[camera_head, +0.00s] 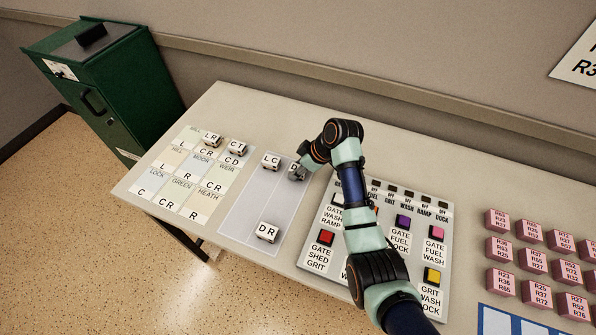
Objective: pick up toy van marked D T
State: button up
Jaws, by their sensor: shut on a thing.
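A small white toy van (293,167) shows a letter D at the top of the grey-blue mat (245,205). The rest of its marking is hidden behind my gripper, so I cannot read a second letter. My gripper (297,175) is shut on this van. I cannot tell whether the van touches the mat. Two other vans are on the mat: one marked LC (271,161) just to the left, and one marked DR (267,232) near the front.
A lettered grid card (173,197) at left holds vans LR (212,139) and CD (237,149). A button panel (318,243) lies right of the mat under my arm. Pink blocks (529,231) stand far right. A green cabinet (120,85) is beyond the table's left end.

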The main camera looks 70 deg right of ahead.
jog(key=shift+c, duration=0.8)
